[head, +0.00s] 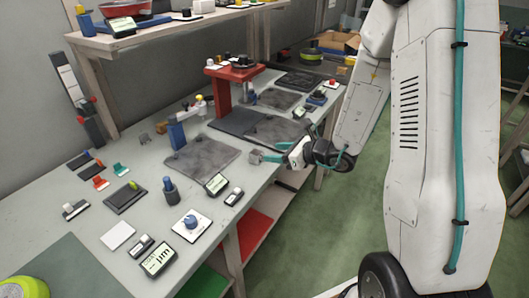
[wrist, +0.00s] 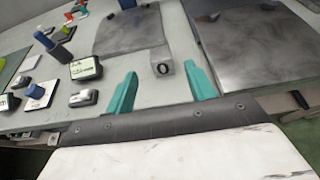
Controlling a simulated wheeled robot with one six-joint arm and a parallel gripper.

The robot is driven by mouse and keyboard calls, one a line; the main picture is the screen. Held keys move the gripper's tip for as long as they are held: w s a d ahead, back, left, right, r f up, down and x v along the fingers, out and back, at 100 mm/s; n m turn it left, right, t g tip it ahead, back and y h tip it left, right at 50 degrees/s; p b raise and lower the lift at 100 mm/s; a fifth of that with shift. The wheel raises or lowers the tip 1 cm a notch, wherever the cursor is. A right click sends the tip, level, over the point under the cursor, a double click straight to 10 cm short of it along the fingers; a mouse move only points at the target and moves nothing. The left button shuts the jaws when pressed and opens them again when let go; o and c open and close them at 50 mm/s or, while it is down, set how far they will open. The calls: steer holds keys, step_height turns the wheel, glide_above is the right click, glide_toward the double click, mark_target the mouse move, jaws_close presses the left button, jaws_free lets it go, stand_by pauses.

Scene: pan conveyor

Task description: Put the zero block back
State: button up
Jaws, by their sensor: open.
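The zero block is a small grey cube marked "0" in the wrist view (wrist: 164,68). It appears to rest on the pale bench top near the front edge, between two dark grey plates. In the head view it is a small grey shape (head: 255,157) at the tip of my gripper (head: 268,157). My gripper (wrist: 160,76) is open, with its two teal fingers pointing at the block. In the wrist view the block lies between the fingertips or just beyond them; I cannot tell which. I see no contact.
A grey plate (wrist: 130,32) lies left of the block and a larger one (wrist: 258,40) lies right. A display box (wrist: 86,68) stands to the left. In the head view a blue stand (head: 178,135) and a red stand (head: 222,92) rise behind.

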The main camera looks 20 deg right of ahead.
steer(key=s+a+r+n+g+y, duration=0.3)
steer(key=s+a+r+n+g, duration=0.5)
steer(key=s+a+r+n, duration=0.5)
steer(key=s+d+r+n+h, duration=0.3)
steer(key=s+d+n+h, duration=0.2)
steer(key=s+n, duration=0.3)
steer(key=s+d+r+n+g+h, duration=0.1)
steer(key=s+d+r+n+h, duration=0.3)
steer(key=s, duration=0.6)
steer(key=d+n+h, duration=0.1)
steer(key=d+n, duration=0.1)
steer(key=n, duration=0.1)
steer(key=shift+r+n+h, duration=0.15)
steer(key=shift+n+h, duration=0.25)
steer(key=shift+s, duration=0.1)
